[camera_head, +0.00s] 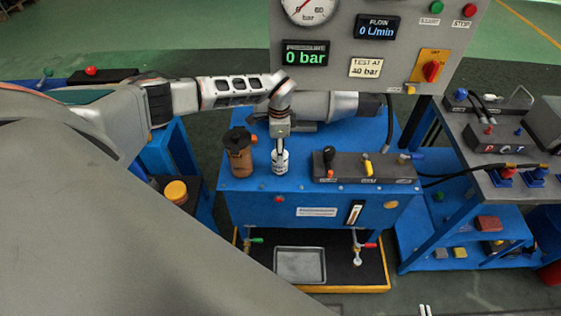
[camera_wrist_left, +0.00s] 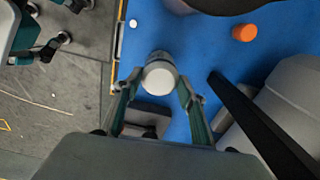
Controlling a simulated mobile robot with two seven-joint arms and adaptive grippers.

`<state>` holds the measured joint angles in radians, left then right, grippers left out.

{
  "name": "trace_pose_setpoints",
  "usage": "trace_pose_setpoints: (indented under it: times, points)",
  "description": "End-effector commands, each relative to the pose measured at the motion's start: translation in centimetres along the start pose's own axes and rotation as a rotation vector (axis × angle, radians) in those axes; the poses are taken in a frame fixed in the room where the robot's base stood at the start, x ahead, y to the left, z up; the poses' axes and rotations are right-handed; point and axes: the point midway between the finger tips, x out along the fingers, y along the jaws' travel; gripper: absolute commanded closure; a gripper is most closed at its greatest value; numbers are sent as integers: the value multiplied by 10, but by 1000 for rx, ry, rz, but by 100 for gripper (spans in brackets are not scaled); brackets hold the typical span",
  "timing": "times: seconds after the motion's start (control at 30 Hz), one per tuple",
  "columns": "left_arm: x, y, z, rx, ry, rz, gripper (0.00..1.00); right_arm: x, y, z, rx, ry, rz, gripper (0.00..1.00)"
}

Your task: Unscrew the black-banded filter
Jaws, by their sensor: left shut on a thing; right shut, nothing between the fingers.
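A small white filter with a dark band (camera_head: 280,163) stands upright on the blue bench. My left gripper (camera_head: 280,140) reaches it from above and is shut on it. In the left wrist view the two fingers close on either side of a round white top with a dark rim (camera_wrist_left: 159,75). The lower part of the filter is hidden there. A brown cylinder with a black cap (camera_head: 238,158) stands just left of it in the head view. Only two pale tips of my right gripper (camera_head: 425,310) show at the bottom edge, close together and empty.
The blue bench (camera_head: 255,205) carries a lever block (camera_head: 365,168) on the right. A gauge panel (camera_head: 375,40) rises behind. A metal tray (camera_head: 300,265) lies below. An orange knob (camera_wrist_left: 244,32) is near the filter. Another blue bench (camera_head: 480,185) stands at right.

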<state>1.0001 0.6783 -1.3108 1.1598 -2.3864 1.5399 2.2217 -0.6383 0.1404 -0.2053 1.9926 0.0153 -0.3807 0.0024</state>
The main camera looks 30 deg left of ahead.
Motion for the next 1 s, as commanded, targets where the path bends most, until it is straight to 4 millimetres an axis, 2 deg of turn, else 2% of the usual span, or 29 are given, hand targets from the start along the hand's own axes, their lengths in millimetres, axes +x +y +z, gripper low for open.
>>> trace_pose_setpoints:
  times: [0.17, 0.2, 0.27, 0.5, 0.53, 0.8, 0.87, 1.0]
  points:
    - [0, 0, 0, -12, 0, 2, 100, 0, 0, 0, 0, 0, 0, 100]
    - [0, 0, 0, -12, 0, 2, 52, 0, 0, 0, 0, 0, 0, 100]
    - [0, 0, 0, -11, 0, 2, 40, 0, 0, 0, 0, 0, 0, 100]
    - [0, 0, 0, -6, 0, 1, 40, 0, 0, 0, 0, 0, 0, 100]
    - [0, 0, 0, -6, -1, 2, 45, 0, 0, 0, 0, 0, 0, 100]
    - [0, 0, 0, 0, 0, 1, 46, 0, 0, 0, 0, 0, 0, 100]
    - [0, 0, 0, 24, 0, 1, 46, 0, 0, 0, 0, 0, 0, 100]
    - [-1, 0, 0, 180, 0, 1, 46, 0, 0, 0, 0, 0, 0, 100]
